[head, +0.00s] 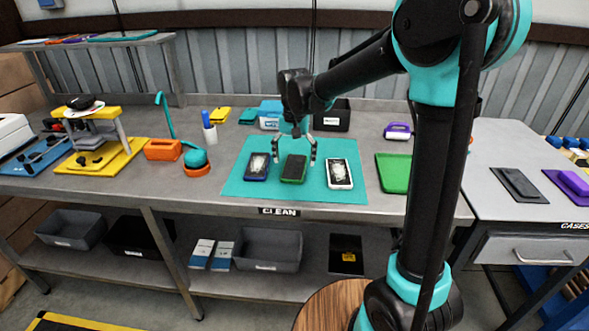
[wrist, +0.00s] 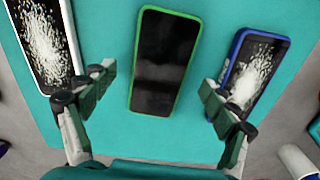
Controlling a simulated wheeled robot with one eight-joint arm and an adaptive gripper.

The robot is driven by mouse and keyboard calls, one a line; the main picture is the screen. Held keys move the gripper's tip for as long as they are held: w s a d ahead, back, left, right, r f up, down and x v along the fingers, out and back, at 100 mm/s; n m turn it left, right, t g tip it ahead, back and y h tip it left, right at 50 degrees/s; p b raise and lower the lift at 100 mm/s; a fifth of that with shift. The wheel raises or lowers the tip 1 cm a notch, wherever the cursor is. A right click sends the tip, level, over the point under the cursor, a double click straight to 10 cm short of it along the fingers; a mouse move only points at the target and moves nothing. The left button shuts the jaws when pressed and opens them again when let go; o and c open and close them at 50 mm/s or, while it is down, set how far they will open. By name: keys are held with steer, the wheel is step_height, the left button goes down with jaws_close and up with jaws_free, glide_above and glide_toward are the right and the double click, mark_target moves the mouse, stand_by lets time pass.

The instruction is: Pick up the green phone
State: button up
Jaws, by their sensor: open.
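The green phone (head: 294,168) lies face up on a teal mat (head: 237,187), between two other phones. In the wrist view the green phone (wrist: 165,62) has a green rim and a dark, unmarked screen. My gripper (head: 295,158) is open above it. In the wrist view my gripper's fingers (wrist: 158,95) stand on either side of the green phone, with mat showing between each finger and the phone. I see no contact with the phone.
A blue phone (head: 257,167) with a cracked-looking screen and a white phone (head: 340,173) with a similar screen flank it closely. A green tray (head: 392,172) stands to the right. An orange-based lamp (head: 196,165) stands to the left.

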mark_target(294, 167)
steer(key=shift+f, duration=0.8)
steer(key=shift+c, duration=0.3)
steer(key=c, duration=1.3)
steer(key=shift+c, duration=0.2)
steer(key=shift+r, duration=0.1)
step_height(294, 167, up, 20)
